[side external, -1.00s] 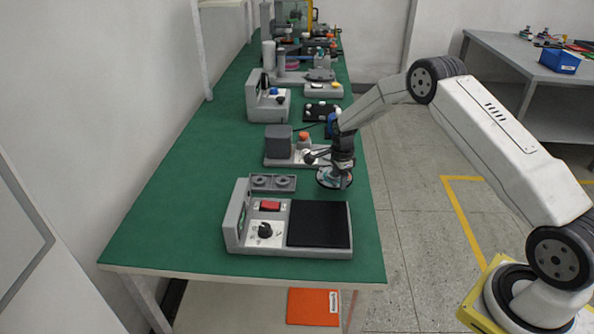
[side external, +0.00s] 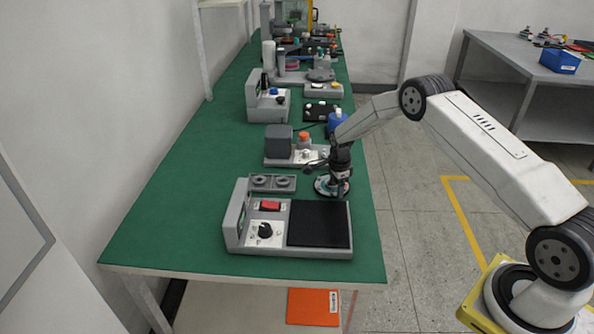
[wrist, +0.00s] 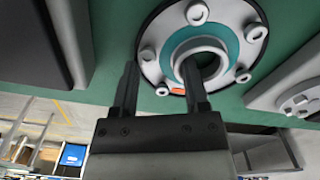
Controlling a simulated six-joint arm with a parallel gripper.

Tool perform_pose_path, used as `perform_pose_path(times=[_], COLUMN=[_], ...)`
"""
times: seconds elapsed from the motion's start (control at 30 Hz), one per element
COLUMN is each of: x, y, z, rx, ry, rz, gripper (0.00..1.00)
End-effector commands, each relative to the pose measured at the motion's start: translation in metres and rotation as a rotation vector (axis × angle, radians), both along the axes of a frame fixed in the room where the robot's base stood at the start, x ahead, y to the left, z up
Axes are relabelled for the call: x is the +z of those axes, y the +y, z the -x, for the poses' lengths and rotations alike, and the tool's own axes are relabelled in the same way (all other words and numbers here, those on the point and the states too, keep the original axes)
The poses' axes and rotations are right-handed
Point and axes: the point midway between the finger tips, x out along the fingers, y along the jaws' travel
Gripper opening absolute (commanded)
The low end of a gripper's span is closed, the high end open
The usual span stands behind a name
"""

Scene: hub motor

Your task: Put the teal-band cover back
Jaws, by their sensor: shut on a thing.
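The teal-band cover (side external: 322,187) is a round grey disc with a teal ring and a raised hub, at the right side of the green bench. In the wrist view the cover (wrist: 232,48) shows several pale lugs around its rim, a dark hole in the hub and a small orange mark. My gripper (side external: 338,192) points down at the cover and is shut on it. In the wrist view one finger of my gripper (wrist: 160,92) is at the rim and the other is by the hub. I cannot tell whether the cover touches the bench.
A grey fixture (side external: 268,246) with a black pad, red switch and knob stands in front. A grey holder with two round recesses (side external: 272,190) lies left of the cover. A station with a dark block and orange button (side external: 303,137) stands behind. The bench's left side is clear.

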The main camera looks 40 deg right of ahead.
Motion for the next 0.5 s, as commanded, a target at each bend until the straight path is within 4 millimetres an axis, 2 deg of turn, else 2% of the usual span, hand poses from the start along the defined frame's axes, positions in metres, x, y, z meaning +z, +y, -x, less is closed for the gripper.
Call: perform_pose_path(times=[0.3, 0.33, 0.4, 0.43, 0.5], x=[-0.0034, -0.0033, -0.0031, -0.0031, -0.003], y=[0.0, 0.0001, 0.0001, 0.0001, 0.0001], z=[0.0, 0.0002, 0.0002, 0.0002, 0.0002], rx=[0.0, 0.0, 0.0, 0.0, 0.0], ry=[0.0, 0.0, 0.0, 0.0, 0.0], rz=[0.0, 0.0, 0.0, 0.0, 0.0], gripper=[0.0, 0.67, 0.9, 0.93, 0.93])
